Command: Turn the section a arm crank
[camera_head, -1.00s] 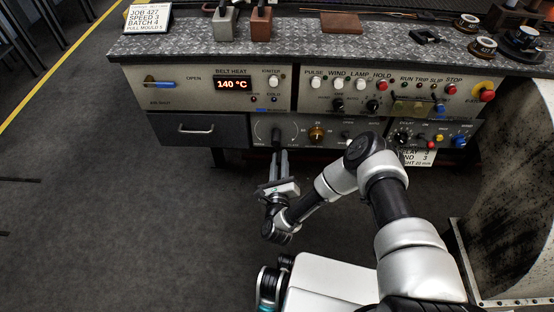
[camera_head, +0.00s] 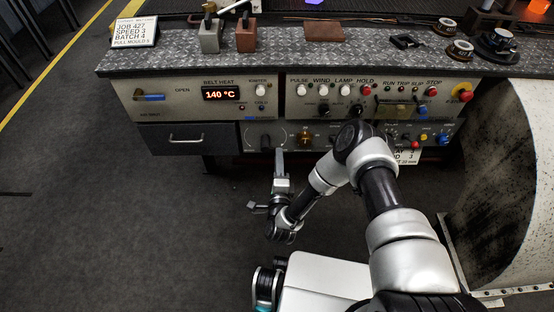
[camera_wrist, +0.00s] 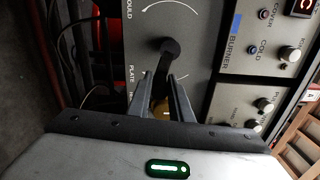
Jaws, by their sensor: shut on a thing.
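The crank is a black lever (camera_wrist: 167,50) on a grey panel plate in the wrist view, with white curved marks beside it. In the head view it is a small dark shape (camera_head: 266,143) on the lower panel, partly hidden by my gripper. My gripper (camera_wrist: 165,78) is shut on the crank, its two fingers on either side of the lever's end. In the head view my gripper (camera_head: 279,156) reaches up to the panel and looks narrow, seen nearly edge-on. A brass-coloured part (camera_wrist: 161,107) shows between the fingers lower down.
A drawer (camera_head: 188,138) is to the left, under the belt heat display (camera_head: 225,94). Switches and buttons fill the panel to the right. A large pale drum (camera_head: 500,180) stands at right. The left floor is clear.

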